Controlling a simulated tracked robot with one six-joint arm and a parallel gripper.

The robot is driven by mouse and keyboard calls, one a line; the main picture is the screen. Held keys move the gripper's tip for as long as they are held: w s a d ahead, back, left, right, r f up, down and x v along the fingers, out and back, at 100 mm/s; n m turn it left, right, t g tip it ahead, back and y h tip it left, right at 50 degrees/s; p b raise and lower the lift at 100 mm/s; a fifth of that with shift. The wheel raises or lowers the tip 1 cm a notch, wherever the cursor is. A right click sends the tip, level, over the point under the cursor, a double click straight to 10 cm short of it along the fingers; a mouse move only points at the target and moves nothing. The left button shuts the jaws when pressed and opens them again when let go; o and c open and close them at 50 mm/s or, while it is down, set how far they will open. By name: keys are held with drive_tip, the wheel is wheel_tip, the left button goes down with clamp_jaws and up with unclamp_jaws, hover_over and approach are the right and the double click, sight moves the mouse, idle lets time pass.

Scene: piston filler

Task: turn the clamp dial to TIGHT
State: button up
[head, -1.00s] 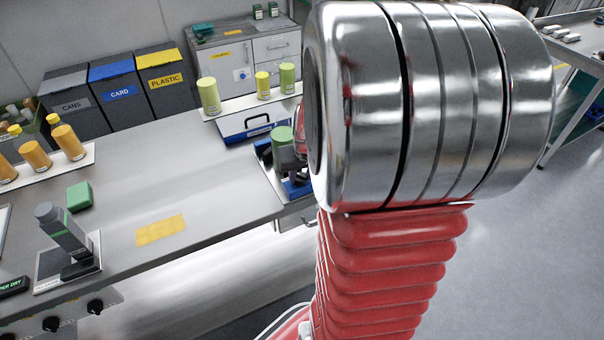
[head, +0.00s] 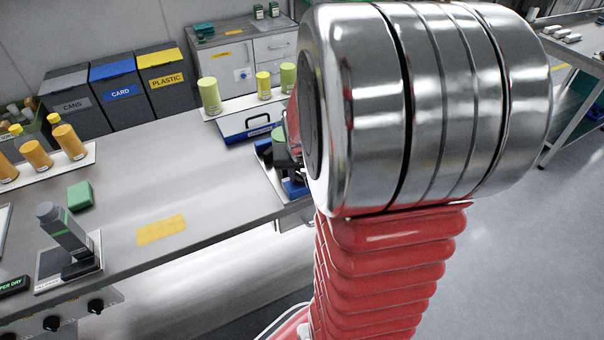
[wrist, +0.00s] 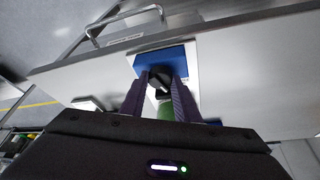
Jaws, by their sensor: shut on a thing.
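The clamp device shows in the wrist view as a blue block (wrist: 163,60) on a white plate, with a dark dial (wrist: 160,80) at its near side. My gripper (wrist: 160,78) has its two dark fingers on either side of the dial, shut on it. A green cylinder (wrist: 166,111) shows between the fingers, below the dial. In the head view the blue base (head: 294,188) of the device stands at the bench's right end, largely hidden by my arm.
A blue case (head: 250,128) lies behind the device, with several green and yellow containers on a white shelf (head: 250,103) beyond. A grey upright instrument (head: 66,235) and a green block (head: 80,195) stand to the left. The bench middle is clear around a yellow patch (head: 161,229).

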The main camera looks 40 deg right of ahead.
drive_tip(key=shift+w+a+m+g+h, duration=0.1)
drive_tip(key=shift+m+g+h, duration=0.4)
drive_tip(key=shift+m, duration=1.2)
drive_tip(key=shift+w+m+g+h, duration=0.15)
drive_tip(key=shift+m+g, duration=0.55)
drive_tip(key=shift+m, duration=1)
drive_tip(key=shift+m+g, duration=0.6)
drive_tip(key=shift+m, duration=1)
drive_tip(key=shift+w+m+g, duration=0.1)
drive_tip(key=shift+m+g, duration=0.4)
drive_tip(key=shift+m, duration=1.2)
drive_tip(key=o, duration=1)
drive_tip(key=shift+o, duration=0.2)
drive_tip(key=shift+r, duration=0.15)
drive_tip(key=v, duration=1.3)
drive_tip(key=shift+w+r, duration=0.2)
drive_tip(key=shift+w, duration=0.05)
